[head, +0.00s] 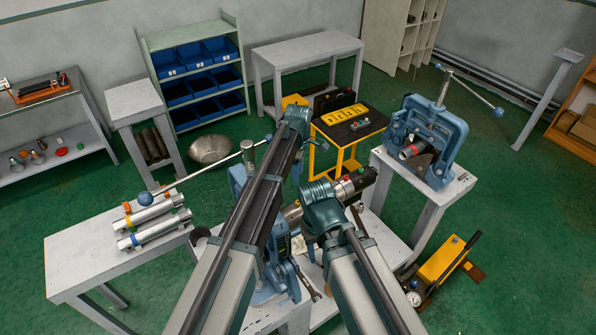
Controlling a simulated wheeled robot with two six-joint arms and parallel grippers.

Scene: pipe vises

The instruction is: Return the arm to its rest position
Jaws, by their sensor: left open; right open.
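My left arm reaches up from the bottom middle. Its gripper (297,115) is the higher one, over the area in front of the black and yellow cart, and it holds nothing that I can see. My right gripper (317,192) is lower and nearer, above the middle bench (398,250); it is open, and no object shows in it. A blue pipe vise (282,275) on that bench is partly hidden behind my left arm. A dark and silver pipe piece (352,185) lies just behind my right gripper; whether they touch cannot be told.
A second blue vise (430,140) with a long handle stands on the right stand (455,190). Silver tubes (150,222) lie on the left table (75,250). A yellow pump (443,260) and a metal bowl (210,150) are on the green floor. Blue bins (203,82) fill a rear shelf.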

